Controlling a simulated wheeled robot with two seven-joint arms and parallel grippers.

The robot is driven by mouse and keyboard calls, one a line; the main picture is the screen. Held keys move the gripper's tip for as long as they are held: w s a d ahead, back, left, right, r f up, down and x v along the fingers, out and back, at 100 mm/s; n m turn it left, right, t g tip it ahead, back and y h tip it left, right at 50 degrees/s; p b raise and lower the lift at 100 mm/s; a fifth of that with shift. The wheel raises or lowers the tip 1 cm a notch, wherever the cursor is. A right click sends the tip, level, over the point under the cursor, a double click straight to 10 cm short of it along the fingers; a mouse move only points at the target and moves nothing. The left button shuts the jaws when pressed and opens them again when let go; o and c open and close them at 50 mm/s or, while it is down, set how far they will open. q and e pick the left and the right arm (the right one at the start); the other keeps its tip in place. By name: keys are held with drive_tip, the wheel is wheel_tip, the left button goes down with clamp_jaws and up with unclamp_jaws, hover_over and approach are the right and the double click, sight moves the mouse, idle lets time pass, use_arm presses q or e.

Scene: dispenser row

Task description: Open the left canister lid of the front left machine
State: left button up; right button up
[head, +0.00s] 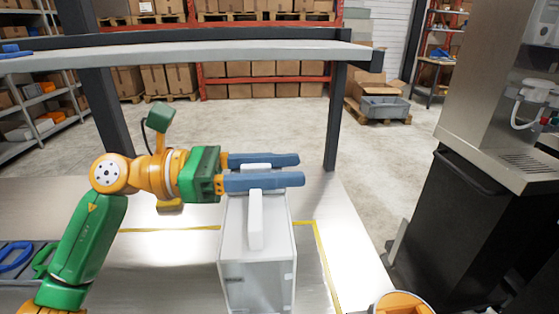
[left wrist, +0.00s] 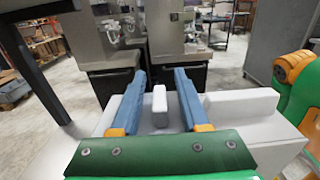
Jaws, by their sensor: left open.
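My left gripper (head: 300,169) is open, its two blue fingers pointing right above a white box (head: 258,275) on the table. In the left wrist view, the open fingers (left wrist: 160,71) stand either side of a small white upright block (left wrist: 159,104) on the box, with a gap on each side. A longer white ridge (head: 255,220) rises from the box top on the near side of the fingers. A steel machine (head: 480,90) stands at the right in the head view. I cannot make out a canister lid on it. My right gripper is not in view.
The pale table (head: 130,275) has yellow tape lines. A raised shelf (head: 220,52) on dark posts crosses behind the left arm. A black cabinet (head: 445,235) stands under the steel machine. Open floor (head: 375,160) lies between table and cabinet. A grey bin (head: 385,108) sits farther back.

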use_arm(q)
clamp_jaws()
idle(1.4)
